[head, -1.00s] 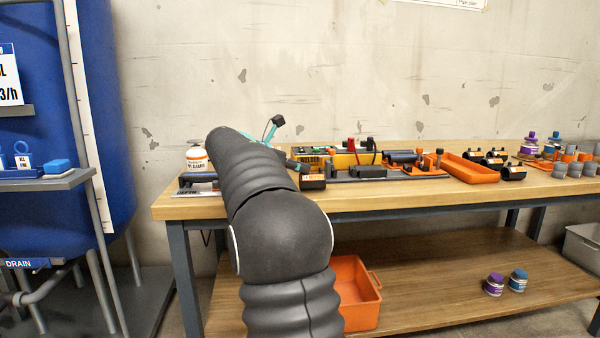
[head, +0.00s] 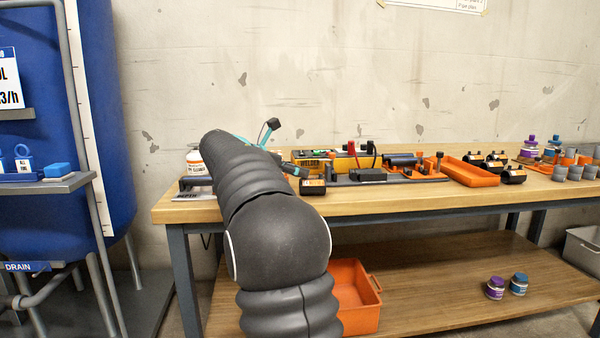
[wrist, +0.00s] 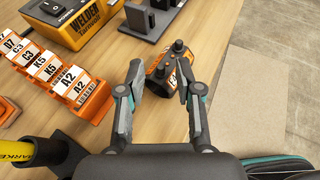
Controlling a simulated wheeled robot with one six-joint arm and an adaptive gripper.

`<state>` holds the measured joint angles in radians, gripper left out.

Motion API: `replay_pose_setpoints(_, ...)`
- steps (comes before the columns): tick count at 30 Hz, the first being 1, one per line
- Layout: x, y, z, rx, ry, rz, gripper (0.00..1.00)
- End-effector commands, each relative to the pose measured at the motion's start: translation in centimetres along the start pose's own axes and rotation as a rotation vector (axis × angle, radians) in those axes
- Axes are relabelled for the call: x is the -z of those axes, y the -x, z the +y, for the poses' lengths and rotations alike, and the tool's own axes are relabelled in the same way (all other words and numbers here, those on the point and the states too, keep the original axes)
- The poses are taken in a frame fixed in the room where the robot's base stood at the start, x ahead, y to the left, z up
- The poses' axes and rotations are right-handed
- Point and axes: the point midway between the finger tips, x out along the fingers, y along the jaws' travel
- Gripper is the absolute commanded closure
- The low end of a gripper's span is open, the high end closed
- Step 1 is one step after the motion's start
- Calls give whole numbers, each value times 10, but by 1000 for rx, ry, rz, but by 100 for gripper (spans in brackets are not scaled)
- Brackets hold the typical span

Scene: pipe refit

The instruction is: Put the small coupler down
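The small coupler (wrist: 180,59), black with an orange label and two stubs on top, lies on the wooden workbench near its edge in the wrist view. In the head view it appears to be the black piece with an orange label (head: 312,187) at the bench's front edge. My gripper (wrist: 163,76) is open, its two fingers apart, with the coupler just beyond and partly between the tips. The right finger hides part of the coupler. I see no finger clearly pressed on it.
A yellow welder box (wrist: 87,20) and an orange rack of labelled tags (wrist: 62,82) stand left of the gripper. A dark clamp fixture (wrist: 150,18) is just beyond the coupler. An orange tray (head: 470,170) lies farther right. The bench edge is close on the coupler's right in the wrist view.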

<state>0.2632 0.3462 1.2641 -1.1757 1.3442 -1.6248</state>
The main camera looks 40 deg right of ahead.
Motion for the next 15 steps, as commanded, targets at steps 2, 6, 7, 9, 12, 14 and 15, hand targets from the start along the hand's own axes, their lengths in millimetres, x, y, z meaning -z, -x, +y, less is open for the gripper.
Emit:
replay_pose_setpoints(2,-2,16,0,-3,0,0,65)
replay_pose_setpoints(6,-2,46,0,-5,0,0,65)
replay_pose_setpoints(7,-2,51,0,-3,0,0,65)
replay_pose_setpoints(9,-2,65,0,-4,0,0,65)
replay_pose_setpoints(12,-1,81,0,-3,1,0,65)
replay_pose_setpoints(14,-1,89,0,-1,1,0,65)
replay_pose_setpoints(15,-1,94,0,-2,1,0,65)
